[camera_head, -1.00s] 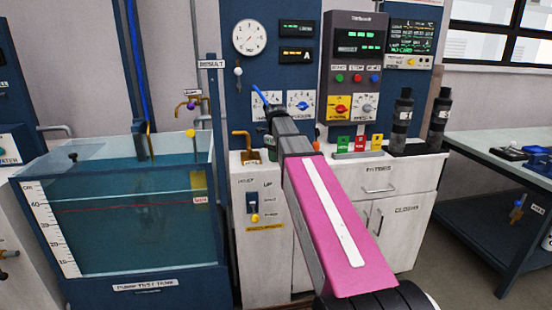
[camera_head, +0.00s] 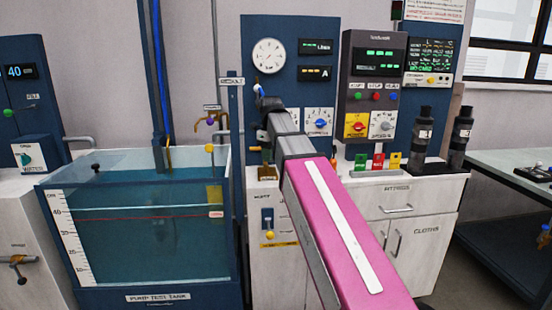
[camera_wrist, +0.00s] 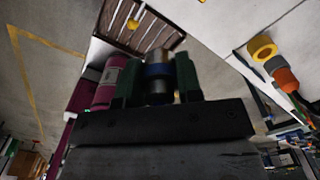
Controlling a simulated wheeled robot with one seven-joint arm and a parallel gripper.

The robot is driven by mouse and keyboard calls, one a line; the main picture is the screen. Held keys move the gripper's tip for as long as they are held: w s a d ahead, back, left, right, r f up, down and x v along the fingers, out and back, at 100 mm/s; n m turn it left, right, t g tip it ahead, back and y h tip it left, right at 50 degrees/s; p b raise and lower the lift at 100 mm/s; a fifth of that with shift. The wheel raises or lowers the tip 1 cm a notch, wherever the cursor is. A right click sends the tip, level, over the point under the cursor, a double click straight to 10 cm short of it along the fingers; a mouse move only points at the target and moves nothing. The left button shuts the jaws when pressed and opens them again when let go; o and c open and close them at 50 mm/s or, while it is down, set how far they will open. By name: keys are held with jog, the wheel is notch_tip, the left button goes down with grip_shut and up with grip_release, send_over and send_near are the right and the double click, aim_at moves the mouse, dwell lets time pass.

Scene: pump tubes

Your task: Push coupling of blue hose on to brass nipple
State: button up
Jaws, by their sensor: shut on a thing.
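My gripper (camera_wrist: 158,62) is shut on a round metal coupling with a blue band (camera_wrist: 158,71), held between two dark green fingers in the wrist view. In the head view a short blue piece, likely hose (camera_head: 258,89), sticks out beyond the dark end of my arm. It is in front of the left edge of the blue gauge panel. A brass pipe fitting on a block (camera_head: 267,172) stands on the white cabinet, below and beside my gripper and partly hidden by my arm. I cannot tell which brass part is the nipple. The coupling looks apart from the brass.
A glass water tank (camera_head: 140,268) stands at left, with tall blue pipes (camera_head: 157,60) and small brass taps (camera_head: 222,121) behind it. The gauge panel (camera_head: 285,85) and control box (camera_head: 373,85) rise behind my arm. Two black cylinders (camera_head: 421,135) stand on the cabinet at right.

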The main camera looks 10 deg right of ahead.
jog(key=w, duration=0.3)
jog(key=w+r, duration=0.1)
jog(key=w, duration=0.5)
jog(key=shift+a+r, duration=0.15)
jog(key=shift+a, duration=0.05)
jog(key=shift+f, duration=2.95)
jog(key=shift+f, duration=1.6)
jog(key=o, duration=1)
